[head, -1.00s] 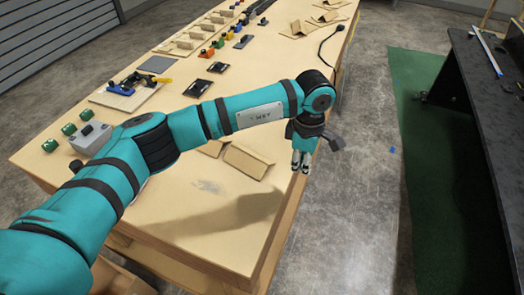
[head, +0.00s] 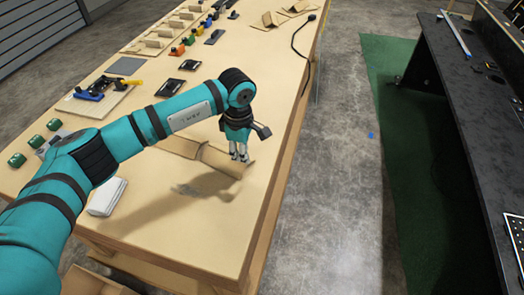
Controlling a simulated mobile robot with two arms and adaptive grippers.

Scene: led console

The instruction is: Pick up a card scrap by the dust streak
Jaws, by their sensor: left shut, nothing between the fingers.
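A folded tan card scrap (head: 218,163) lies on the wooden table near its right edge. A second card scrap (head: 181,147) lies just behind and left of it, partly hidden by my left arm. The grey dust streak (head: 188,190) is on the tabletop just in front of these scraps, partly in the arm's shadow. My left gripper (head: 240,158) points down at the right end of the nearer scrap, shut and empty. I cannot tell whether its fingertips touch the card. My right gripper is not in view.
A white folded cloth or pad (head: 107,197) lies left of the streak. Black frames (head: 168,87), a blue clamp tool (head: 97,88) and green blocks (head: 17,160) stand farther left and back. A black cable (head: 300,45) runs along the right edge. The front tabletop is mostly clear.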

